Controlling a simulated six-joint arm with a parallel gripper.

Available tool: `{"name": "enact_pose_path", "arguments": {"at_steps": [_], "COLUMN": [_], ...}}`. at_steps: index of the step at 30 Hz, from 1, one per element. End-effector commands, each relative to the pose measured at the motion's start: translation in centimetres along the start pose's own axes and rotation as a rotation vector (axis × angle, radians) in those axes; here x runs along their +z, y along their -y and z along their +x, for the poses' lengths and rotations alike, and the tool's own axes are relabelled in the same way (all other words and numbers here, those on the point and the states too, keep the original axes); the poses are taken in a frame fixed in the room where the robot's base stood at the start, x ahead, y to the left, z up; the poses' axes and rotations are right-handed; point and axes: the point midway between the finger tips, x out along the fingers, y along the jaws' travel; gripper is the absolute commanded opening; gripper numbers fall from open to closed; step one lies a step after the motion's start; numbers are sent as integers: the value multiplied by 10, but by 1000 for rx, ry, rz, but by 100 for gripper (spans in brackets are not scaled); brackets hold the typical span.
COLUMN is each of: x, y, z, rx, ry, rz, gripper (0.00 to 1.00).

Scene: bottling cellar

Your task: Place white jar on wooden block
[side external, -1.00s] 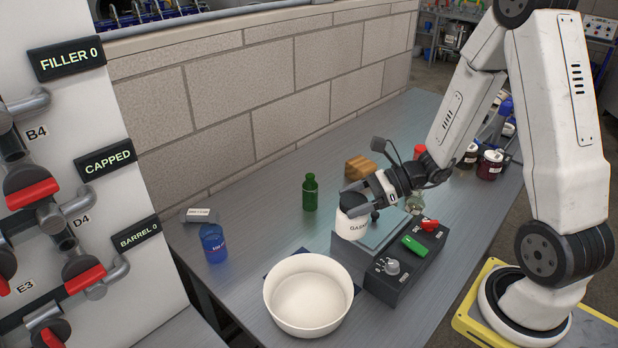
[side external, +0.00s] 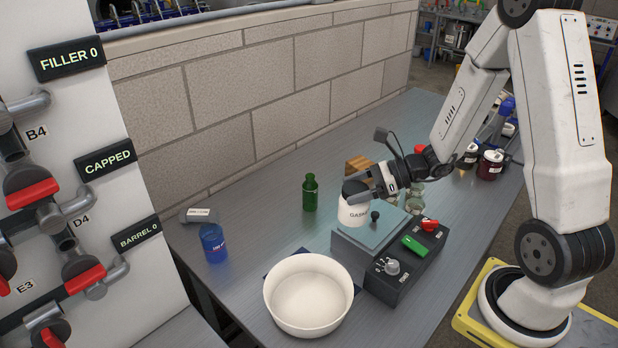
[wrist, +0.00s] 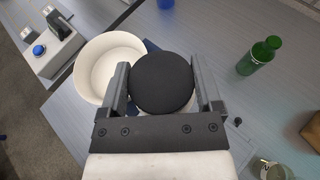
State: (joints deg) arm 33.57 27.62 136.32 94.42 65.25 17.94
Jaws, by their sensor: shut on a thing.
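The white jar (side external: 352,213) has a black lid, best seen in the wrist view (wrist: 162,82), and dark lettering on its side. My gripper (side external: 355,189) is shut on the jar near its lid, with one finger on each side in the wrist view (wrist: 159,66). The wooden block (side external: 356,164) lies on the table behind the jar, partly hidden by my gripper. Its edge shows at the right of the wrist view (wrist: 312,127).
A white bowl (side external: 269,296) stands in front. The grey box (side external: 400,283) has a green switch and red knob. A green bottle (side external: 310,194) stands left of the block, a blue bottle (side external: 214,244) farther left. Glassware (side external: 414,197) stands right of the block, near my gripper.

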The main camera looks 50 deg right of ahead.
Motion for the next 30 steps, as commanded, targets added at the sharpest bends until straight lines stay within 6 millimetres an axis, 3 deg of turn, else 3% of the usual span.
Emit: {"name": "enact_pose_path", "arguments": {"at_steps": [8,16,22,30], "x": [3,8,10,10], "y": [85,162,192,201], "z": [-36,-93,-126,-137], "rx": [-299,-611,-753,-801], "ry": [1,1,-1,-1], "rz": [115,244,302,326], "gripper": [14,14,14,14]}}
